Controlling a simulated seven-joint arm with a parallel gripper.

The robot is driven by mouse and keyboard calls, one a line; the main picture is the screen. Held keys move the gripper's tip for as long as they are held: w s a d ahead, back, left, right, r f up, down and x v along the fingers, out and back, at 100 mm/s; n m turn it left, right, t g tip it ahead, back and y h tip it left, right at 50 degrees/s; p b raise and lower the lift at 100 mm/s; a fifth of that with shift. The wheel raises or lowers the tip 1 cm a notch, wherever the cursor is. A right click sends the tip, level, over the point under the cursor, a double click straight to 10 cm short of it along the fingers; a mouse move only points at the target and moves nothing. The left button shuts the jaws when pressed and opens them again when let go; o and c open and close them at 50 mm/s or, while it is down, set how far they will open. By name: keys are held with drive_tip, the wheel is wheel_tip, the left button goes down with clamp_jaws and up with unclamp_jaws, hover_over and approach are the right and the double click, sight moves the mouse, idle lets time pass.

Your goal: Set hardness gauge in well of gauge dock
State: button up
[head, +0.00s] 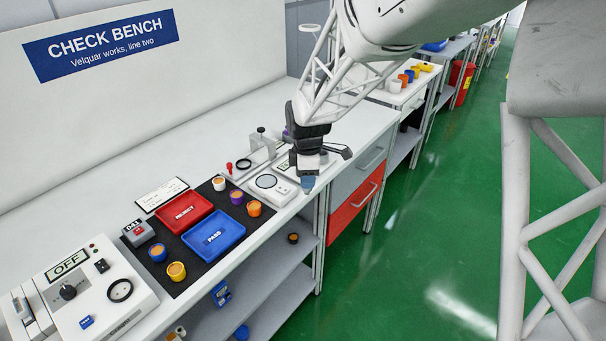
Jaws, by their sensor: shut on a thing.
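My gripper (308,172) is over the far part of the bench, near its front edge. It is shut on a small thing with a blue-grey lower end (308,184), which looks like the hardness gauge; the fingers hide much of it. It appears just right of a white device with a round plate (268,182); I cannot tell whether they touch. No dock is clearly labelled. At the near left, a white box (92,290) has an OFF display, a black knob and a dark-ringed round feature (120,290), possibly a well.
A black mat (178,222) holds a red REJECT tray (184,209), a blue PASS tray (211,234) and several small coloured pots. A grey counter (137,232) reads 041. A clamp-like stand (263,142) is behind my gripper. Bare bench lies along the back wall.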

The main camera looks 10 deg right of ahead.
drive_tip(key=shift+s+d+f+m, duration=0.1)
drive_tip(key=shift+d+m, duration=0.15)
drive_tip(key=shift+d, duration=0.35)
drive_tip(key=shift+s+d+f+m, duration=0.1)
drive_tip(key=shift+d+m, duration=0.15)
drive_tip(key=shift+d, duration=0.3)
drive_tip(key=shift+w, duration=0.1)
drive_tip(key=w, duration=0.5)
drive_tip(key=w+a+f, duration=0.1)
drive_tip(key=w, duration=0.9)
drive_tip(key=shift+w+a+f, duration=0.2)
drive_tip(key=shift+w+a, duration=0.15)
drive_tip(key=shift+f, duration=0.1)
drive_tip(key=shift+f, duration=1.65)
drive_tip(key=shift+f, duration=0.15)
drive_tip(key=o, duration=1)
